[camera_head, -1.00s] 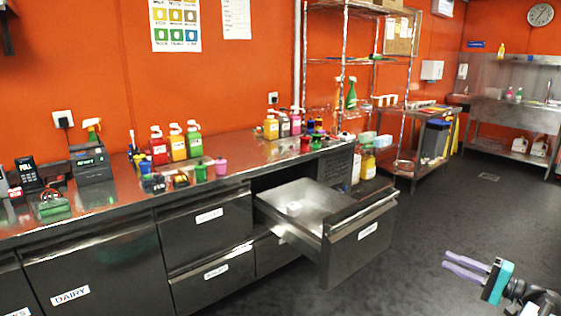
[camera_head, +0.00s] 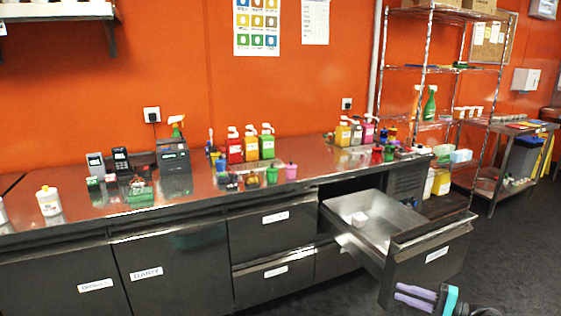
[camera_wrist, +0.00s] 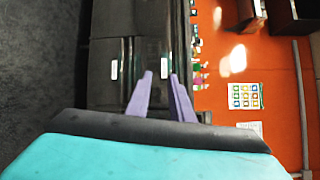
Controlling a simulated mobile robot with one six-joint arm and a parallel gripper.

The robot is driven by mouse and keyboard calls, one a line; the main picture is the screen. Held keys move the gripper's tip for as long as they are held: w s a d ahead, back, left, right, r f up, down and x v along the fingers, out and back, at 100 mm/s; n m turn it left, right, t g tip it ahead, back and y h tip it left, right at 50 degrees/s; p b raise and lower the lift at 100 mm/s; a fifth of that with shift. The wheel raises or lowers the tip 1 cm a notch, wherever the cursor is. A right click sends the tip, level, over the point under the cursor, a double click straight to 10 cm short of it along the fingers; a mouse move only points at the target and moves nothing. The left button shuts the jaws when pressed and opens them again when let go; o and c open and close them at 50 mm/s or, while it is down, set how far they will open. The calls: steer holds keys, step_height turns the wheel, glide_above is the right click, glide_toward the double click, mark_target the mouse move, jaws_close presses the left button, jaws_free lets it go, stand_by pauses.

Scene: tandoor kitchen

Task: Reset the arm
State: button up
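My gripper (camera_head: 398,293) has purple fingers and a teal body. It shows at the bottom right of the head view, in front of the open drawer. In the wrist view, my gripper (camera_wrist: 160,75) points at dark cabinet fronts with white labels, and the picture is turned sideways. The two fingers stand a little apart with nothing between them. Most of my arm is outside the head view.
A steel drawer (camera_head: 431,258) is pulled out from the counter (camera_head: 310,172), with a small pale item (camera_head: 359,219) inside. Bottles and small pots stand on the counter. A wire shelf rack (camera_head: 428,70) stands to the right. Dark floor (camera_head: 525,240) is clear at the right.

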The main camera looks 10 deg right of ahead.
steer(key=w+a+f+n+g+y+p, duration=0.1)
steer(key=a+f+g, duration=0.3)
steer(key=a, duration=0.7)
steer(key=w+a+f+n+g+y+p, duration=0.15)
steer(key=a+f, duration=0.35)
steer(key=a, duration=0.6)
steer(key=s+a+f+n+g+h+p, duration=0.1)
steer(key=s+a+f+g, duration=0.3)
steer(key=a, duration=0.5)
steer(key=s+a+f+n+g+h+p, duration=0.1)
steer(key=s+a+f+g, duration=0.25)
steer(key=a+f, duration=0.45)
steer(key=s+a+f+n+g+h+p, duration=0.1)
steer(key=s+a+f+n+g+h, duration=0.15)
steer(key=s+a, duration=0.45)
steer(key=s+a+f+n+g+h+p, duration=0.1)
steer(key=s+a+f+g+h, duration=0.25)
steer(key=s, duration=0.65)
steer(key=s+d+f+n+h, duration=0.2)
steer(key=s+d+f+h, duration=0.15)
steer(key=s, duration=0.35)
steer(key=d+n+t+h, duration=0.1)
steer(key=d+h, duration=0.2)
steer(key=d, duration=0.4)
steer(key=shift+d+f, duration=0.3)
steer(key=shift+f, duration=0.1)
